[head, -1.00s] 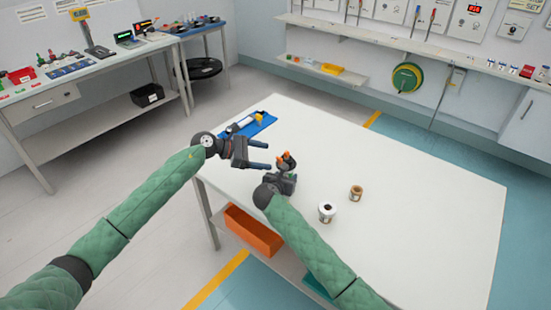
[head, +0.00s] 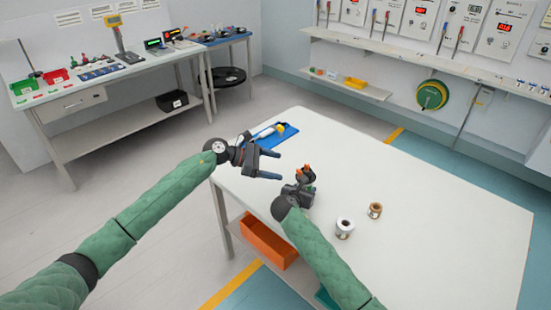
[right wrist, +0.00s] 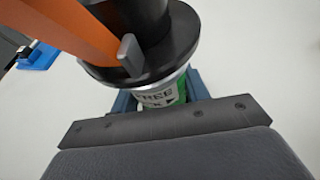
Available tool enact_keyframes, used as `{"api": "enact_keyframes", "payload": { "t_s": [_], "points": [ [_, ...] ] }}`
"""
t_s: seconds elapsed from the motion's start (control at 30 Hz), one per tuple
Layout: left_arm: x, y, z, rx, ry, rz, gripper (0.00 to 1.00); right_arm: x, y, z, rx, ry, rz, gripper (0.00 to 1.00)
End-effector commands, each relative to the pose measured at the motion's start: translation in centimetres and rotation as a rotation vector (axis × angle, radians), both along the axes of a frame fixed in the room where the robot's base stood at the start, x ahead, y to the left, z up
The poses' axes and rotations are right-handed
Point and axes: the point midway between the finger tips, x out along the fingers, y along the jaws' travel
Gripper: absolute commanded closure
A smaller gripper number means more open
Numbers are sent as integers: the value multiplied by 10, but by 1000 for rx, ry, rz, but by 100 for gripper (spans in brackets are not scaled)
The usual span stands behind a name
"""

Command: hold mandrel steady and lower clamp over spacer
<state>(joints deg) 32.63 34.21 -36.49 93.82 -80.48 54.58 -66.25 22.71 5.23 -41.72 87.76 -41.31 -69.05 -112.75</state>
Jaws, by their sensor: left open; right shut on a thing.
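My left gripper (head: 280,166) is open and empty above the table, its two blue fingers pointing right, just left of a dark piece with orange parts (head: 305,171). My right gripper (head: 299,192) is shut on that piece, which looks like the mandrel with its clamp. In the right wrist view the mandrel (right wrist: 165,28) has a dark round flange, and an orange bar (right wrist: 70,32) with a grey end lies across it. Below the flange, a white and green labelled body (right wrist: 160,96) sits between the blue fingers. I cannot make out a separate spacer.
The white table (head: 430,220) is mostly clear. A white roll (head: 344,228) and a smaller brown roll (head: 375,210) stand right of my right gripper. A blue tray (head: 262,141) with small items lies behind my left gripper. An orange bin (head: 268,240) sits on the lower shelf.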

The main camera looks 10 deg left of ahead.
Motion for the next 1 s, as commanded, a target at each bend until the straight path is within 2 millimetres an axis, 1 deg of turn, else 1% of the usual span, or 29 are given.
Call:
{"api": "enact_keyframes", "payload": {
  "t_s": [0.03, 0.13, 0.17, 0.47, 0.57, 0.67, 1.0],
  "points": [
    [0, 0, 0, 0, 0, 0, 23, 0, 0, 1, 0, -1, 0, 53],
    [0, 0, 0, 0, 0, 0, 23, 0, 0, 1, 0, -1, 0, 33],
    [0, 0, 0, 0, 0, 0, 23, 0, 0, 1, 0, 0, 1, 29],
    [0, 0, 0, 0, 0, 0, 23, -1, 1, 1, 0, 0, 1, 29],
    [0, 0, 0, 0, 0, 0, 23, -6, 3, 2, 0, 0, 1, 29],
    [0, 0, 0, 0, 0, 0, 23, -17, 7, 7, 2, -1, 1, 29],
    [0, 0, 0, 0, 0, 0, 23, -73, 26, 31, 2, -1, 1, 29]
  ]
}}
